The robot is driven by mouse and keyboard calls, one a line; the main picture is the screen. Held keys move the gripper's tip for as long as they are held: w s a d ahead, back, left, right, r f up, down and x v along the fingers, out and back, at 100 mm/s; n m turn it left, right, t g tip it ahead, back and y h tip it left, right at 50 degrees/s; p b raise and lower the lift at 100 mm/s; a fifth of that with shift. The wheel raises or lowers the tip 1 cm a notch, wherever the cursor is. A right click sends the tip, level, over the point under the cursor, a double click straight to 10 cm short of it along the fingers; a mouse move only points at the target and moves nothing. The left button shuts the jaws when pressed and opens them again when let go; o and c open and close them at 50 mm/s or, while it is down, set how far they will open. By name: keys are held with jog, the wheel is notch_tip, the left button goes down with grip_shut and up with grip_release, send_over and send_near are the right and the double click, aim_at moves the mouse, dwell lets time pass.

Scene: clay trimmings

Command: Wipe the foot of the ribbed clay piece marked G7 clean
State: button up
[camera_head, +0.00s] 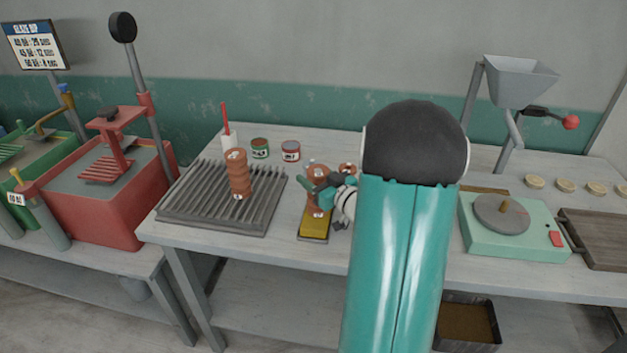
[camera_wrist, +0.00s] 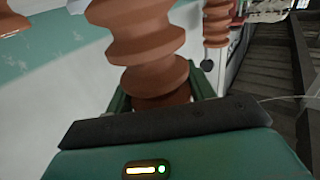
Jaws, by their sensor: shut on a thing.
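My gripper (camera_head: 325,189) is shut on a ribbed orange-brown clay piece (camera_head: 317,203). In the wrist view the same piece (camera_wrist: 148,45) stands between the two teal fingers (camera_wrist: 161,92), its ribs filling the middle. It looks roughly upright in the head view, over a yellow sponge (camera_head: 313,228) in a dark tray. I cannot tell whether its foot touches the sponge. A second ribbed piece (camera_head: 238,175) stands upright on the slatted grey rack (camera_head: 185,205) to the left. Another clay piece (camera_head: 347,169) shows partly behind my gripper. The G7 mark is not readable on any piece.
Two small tins, green-labelled (camera_head: 260,148) and red-labelled (camera_head: 291,151), and a cup with a red stick (camera_head: 229,138) stand behind the rack. A pale green machine with a round plate (camera_head: 515,240) and a brown tray (camera_head: 598,238) are at right. My arm hides the table's middle.

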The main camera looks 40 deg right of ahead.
jog(key=shift+w+d, duration=0.7)
jog(key=shift+d, duration=0.2)
jog(key=shift+w+d, duration=0.7)
jog(key=shift+d, duration=0.15)
jog(key=shift+s+a, duration=2.45)
jog(key=shift+a, duration=0.7)
jog(key=shift+w+d, duration=0.8)
jog(key=shift+d, duration=0.25)
jog(key=shift+w+d, duration=0.85)
jog(key=shift+d, duration=0.25)
jog(key=shift+w+d, duration=0.8)
jog(key=shift+d, duration=0.25)
jog(key=s+a, duration=0.5)
jog(key=a, duration=0.1)
jog(key=shift+a, duration=0.2)
jog(key=shift+w+d, duration=0.1)
jog(key=shift+w+d, duration=0.8)
jog(key=shift+d, duration=0.25)
jog(key=shift+w+d, duration=0.8)
jog(key=shift+d, duration=0.2)
jog(key=shift+w+d, duration=0.8)
jog(key=shift+d, duration=0.25)
